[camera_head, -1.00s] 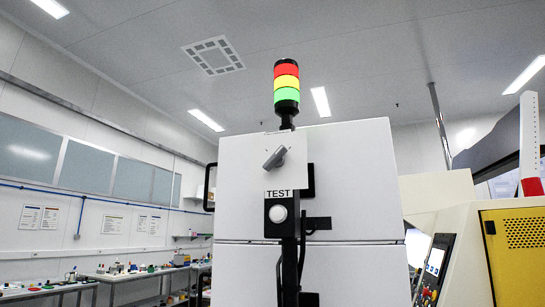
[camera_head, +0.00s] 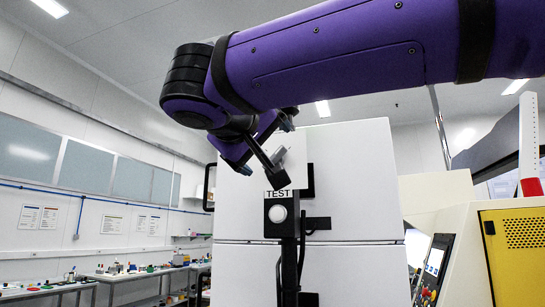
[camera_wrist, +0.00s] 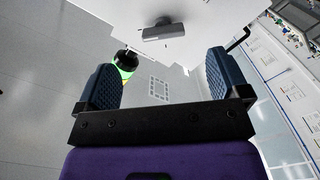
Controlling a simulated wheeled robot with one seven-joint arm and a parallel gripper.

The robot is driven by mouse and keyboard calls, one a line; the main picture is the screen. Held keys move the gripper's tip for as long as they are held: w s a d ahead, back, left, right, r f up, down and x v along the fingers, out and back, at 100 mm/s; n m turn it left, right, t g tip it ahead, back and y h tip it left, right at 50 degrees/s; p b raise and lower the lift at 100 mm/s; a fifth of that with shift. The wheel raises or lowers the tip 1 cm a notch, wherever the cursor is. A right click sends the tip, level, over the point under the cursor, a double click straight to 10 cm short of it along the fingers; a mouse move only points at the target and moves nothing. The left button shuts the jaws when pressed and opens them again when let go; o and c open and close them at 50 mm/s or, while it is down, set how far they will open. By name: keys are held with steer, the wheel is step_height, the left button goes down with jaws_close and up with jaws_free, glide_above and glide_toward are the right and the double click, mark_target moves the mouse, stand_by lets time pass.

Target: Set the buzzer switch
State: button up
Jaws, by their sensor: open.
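The buzzer switch is a grey lever knob (camera_wrist: 163,32) on a white panel (camera_wrist: 215,22), near the top of the wrist view. In the head view my arm and gripper mostly cover it; part of its white panel (camera_head: 297,158) shows above the TEST label. My gripper (camera_wrist: 160,61) is open and empty, its two blue ribbed fingers spread wide. The knob appears between and beyond the fingertips, with no contact visible. In the head view my gripper (camera_head: 263,146) is in front of the panel.
A white push button (camera_head: 278,214) is below the TEST label (camera_head: 278,194) on a black post. The signal light (camera_wrist: 124,63) shows beside one finger in the wrist view. A large white cabinet (camera_head: 355,190) stands behind; a yellow-doored machine (camera_head: 515,250) is at right.

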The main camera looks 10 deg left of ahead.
mark_target(272, 156)
steer(key=w, duration=1)
steer(key=shift+a+r, duration=0.25)
steer(key=shift+r, duration=0.15)
steer(key=c, duration=0.9)
